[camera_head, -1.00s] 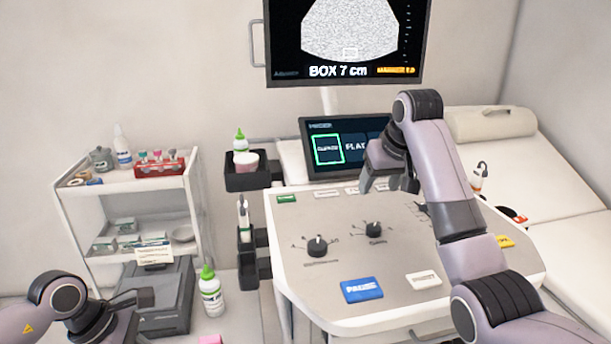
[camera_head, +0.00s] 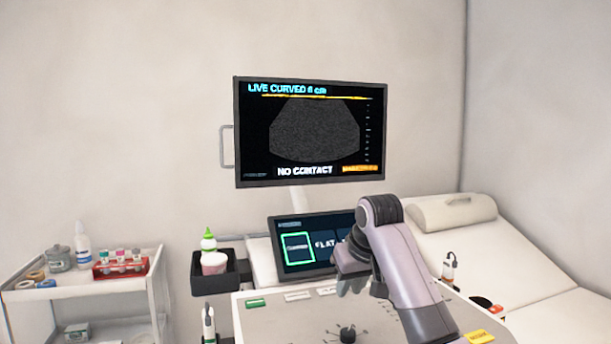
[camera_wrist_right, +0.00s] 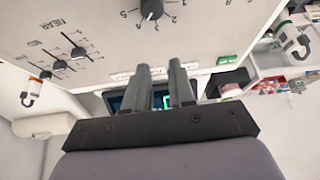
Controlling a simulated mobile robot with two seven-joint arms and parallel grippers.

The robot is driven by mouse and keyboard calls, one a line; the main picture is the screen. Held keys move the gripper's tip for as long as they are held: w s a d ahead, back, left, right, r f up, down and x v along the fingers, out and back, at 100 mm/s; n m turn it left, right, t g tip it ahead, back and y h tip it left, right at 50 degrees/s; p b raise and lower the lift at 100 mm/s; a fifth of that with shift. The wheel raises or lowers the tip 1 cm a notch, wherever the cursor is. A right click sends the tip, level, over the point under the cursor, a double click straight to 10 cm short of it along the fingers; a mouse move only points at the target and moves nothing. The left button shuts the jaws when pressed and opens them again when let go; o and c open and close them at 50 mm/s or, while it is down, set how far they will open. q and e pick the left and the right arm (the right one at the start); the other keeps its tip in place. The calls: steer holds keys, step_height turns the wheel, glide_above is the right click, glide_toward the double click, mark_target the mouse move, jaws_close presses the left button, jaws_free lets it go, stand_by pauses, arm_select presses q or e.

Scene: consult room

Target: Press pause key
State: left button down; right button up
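The blue pause key is in neither current view. The console's grey top (camera_head: 275,325) shows only its far part at the bottom of the head view. My right gripper (camera_head: 354,284) is over the far part of the console, in front of the touch screen (camera_head: 296,248). In the right wrist view the two fingers (camera_wrist_right: 160,75) stand apart with nothing between them, and the console panel (camera_wrist_right: 105,25) with a dark knob (camera_wrist_right: 151,9) shows beyond. My left gripper is out of view.
The monitor (camera_head: 311,132) reads "LIVE CURVED 6 cm" and "NO CONTACT". A white cart (camera_head: 110,285) with bottles stands at the left. A black holder (camera_head: 212,280) is beside the console. A couch (camera_head: 500,255) stands at the right.

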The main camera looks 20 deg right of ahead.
steer(key=a+r+n, duration=0.2)
steer(key=a+r, duration=0.1)
steer(key=a+r+n, duration=0.1)
steer(key=r, duration=0.1)
steer(key=shift+s+a+t, duration=0.15)
steer(key=shift+s+t, duration=0.2)
steer(key=shift+t, duration=0.05)
jaws_close()
steer(key=s+a+n+g, duration=0.2)
steer(key=s+a+n, duration=0.4)
steer(key=shift+s+d+f+n+g, duration=0.4)
steer(key=shift+s+f+g, duration=0.35)
steer(key=shift+s+f, duration=1)
steer(key=shift+s+d+f+n+g, duration=0.25)
steer(key=shift+s+f+n+g, duration=0.45)
steer(key=shift+f, duration=2)
steer(key=shift+s+d+f+n+g, duration=0.35)
steer(key=shift+s+f+g, duration=0.5)
steer(key=shift+s+f, duration=1)
steer(key=shift+w+f, duration=0.35)
